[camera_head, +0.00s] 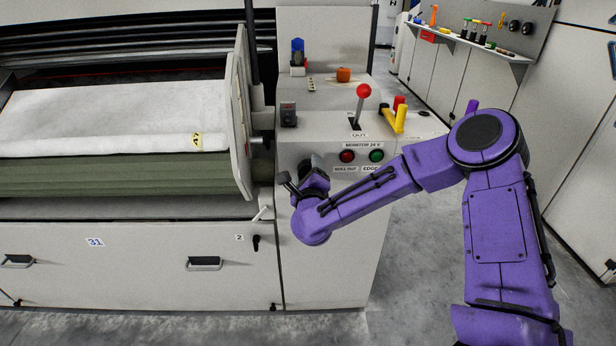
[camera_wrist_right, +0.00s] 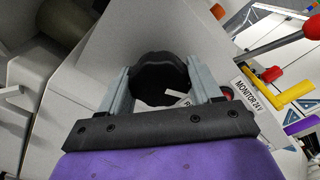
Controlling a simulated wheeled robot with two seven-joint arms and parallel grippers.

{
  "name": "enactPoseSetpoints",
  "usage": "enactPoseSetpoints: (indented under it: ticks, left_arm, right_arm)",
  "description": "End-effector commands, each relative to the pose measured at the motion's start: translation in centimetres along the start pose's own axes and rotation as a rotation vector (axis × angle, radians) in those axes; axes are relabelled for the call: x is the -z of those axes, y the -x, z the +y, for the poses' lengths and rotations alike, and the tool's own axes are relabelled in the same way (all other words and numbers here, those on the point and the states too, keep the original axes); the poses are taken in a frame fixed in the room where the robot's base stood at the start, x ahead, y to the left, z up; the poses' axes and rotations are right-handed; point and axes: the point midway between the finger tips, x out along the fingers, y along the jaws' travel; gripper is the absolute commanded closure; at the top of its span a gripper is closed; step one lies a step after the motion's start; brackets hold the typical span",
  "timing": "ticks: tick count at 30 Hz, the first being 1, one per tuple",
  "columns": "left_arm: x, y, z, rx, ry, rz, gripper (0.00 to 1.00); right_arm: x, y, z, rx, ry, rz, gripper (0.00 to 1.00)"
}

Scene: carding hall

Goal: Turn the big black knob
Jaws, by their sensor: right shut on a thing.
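The big black knob (camera_wrist_right: 158,72) sits on the pale front of the machine's control panel and shows in the right wrist view. My right gripper (camera_wrist_right: 162,80) has one grey finger on each side of it and is shut on it. In the head view my right gripper (camera_head: 303,182) is at the panel front, left of the red and green buttons. There the knob cannot be clearly told apart from the dark gripper parts. My left gripper is not in view.
A red-balled lever (camera_head: 363,91) and a yellow handle (camera_head: 399,119) stand on the panel top. A red button (camera_head: 347,156) and a green button (camera_head: 376,156) lie close to my right forearm. A white roll (camera_head: 110,115) lies at left. The floor at right is clear.

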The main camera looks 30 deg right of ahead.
Motion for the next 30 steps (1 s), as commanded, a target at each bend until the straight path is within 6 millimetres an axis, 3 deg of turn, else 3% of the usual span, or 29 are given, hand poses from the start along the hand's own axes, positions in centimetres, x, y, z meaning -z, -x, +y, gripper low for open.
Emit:
enactPoseSetpoints:
  ticks: [9,24,25,27,30]
  left_arm:
    - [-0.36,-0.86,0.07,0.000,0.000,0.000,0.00]
    - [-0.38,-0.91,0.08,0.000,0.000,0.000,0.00]
    - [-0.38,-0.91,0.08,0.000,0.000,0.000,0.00]
    - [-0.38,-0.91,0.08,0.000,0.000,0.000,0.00]
    - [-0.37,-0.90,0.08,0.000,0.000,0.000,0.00]
  right_arm:
    - [0.39,0.05,0.23,-0.003,-0.095,0.007,0.67]
    - [0.42,0.11,0.31,-0.006,-0.105,0.009,0.67]
    - [0.43,0.12,0.32,-0.006,-0.105,0.009,0.33]
    - [0.41,0.11,0.31,-0.006,-0.105,0.009,0.12]
    - [0.31,0.09,0.25,-0.005,-0.106,0.006,0.12]
